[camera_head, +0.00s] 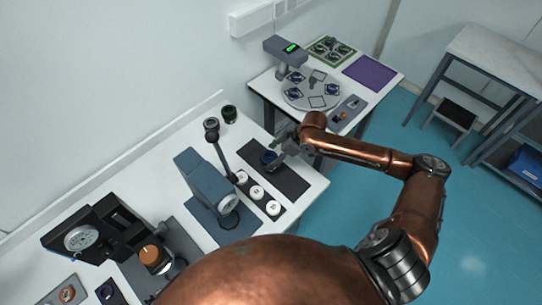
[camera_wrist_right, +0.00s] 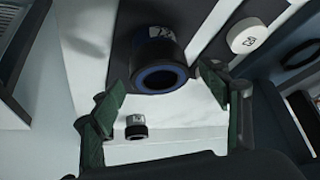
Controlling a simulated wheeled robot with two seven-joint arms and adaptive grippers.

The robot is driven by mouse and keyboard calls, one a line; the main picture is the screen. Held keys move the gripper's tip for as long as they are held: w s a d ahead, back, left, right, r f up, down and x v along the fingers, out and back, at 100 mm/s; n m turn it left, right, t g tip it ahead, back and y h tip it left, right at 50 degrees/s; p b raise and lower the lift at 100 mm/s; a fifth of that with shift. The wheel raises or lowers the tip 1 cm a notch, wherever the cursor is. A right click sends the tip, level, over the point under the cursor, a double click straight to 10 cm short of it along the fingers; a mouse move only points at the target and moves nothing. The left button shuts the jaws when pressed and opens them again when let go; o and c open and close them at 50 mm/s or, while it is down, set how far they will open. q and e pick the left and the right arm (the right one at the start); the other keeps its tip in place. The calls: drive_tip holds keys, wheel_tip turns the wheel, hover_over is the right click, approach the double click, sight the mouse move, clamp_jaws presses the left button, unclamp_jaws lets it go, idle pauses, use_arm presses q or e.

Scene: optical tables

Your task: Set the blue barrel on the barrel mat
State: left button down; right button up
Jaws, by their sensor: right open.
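The blue barrel (camera_head: 267,157), a dark short cylinder with a blue ring, stands at the far-left end of a dark mat (camera_head: 292,182) on the near table. In the right wrist view the barrel (camera_wrist_right: 157,52) shows its blue rim and a white label. My right gripper (camera_head: 279,152) is open beside the barrel and partly covers it in the head view. In the right wrist view its green-padded fingertips (camera_wrist_right: 164,86) are spread to either side of the barrel's near rim. I cannot tell whether they touch it. My left gripper is not in view.
White round pieces (camera_head: 257,192) sit on a dark strip beside the mat. A blue-grey instrument (camera_head: 205,182) stands left of them. A dark green-rimmed cylinder (camera_head: 229,113) is behind. The far table holds a round plate (camera_head: 311,99) and a purple mat (camera_head: 370,73).

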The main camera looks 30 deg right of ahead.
drive_tip(key=v, duration=1.2)
drive_tip(key=shift+p, duration=0.4)
drive_tip(key=shift+w+r, duration=0.1)
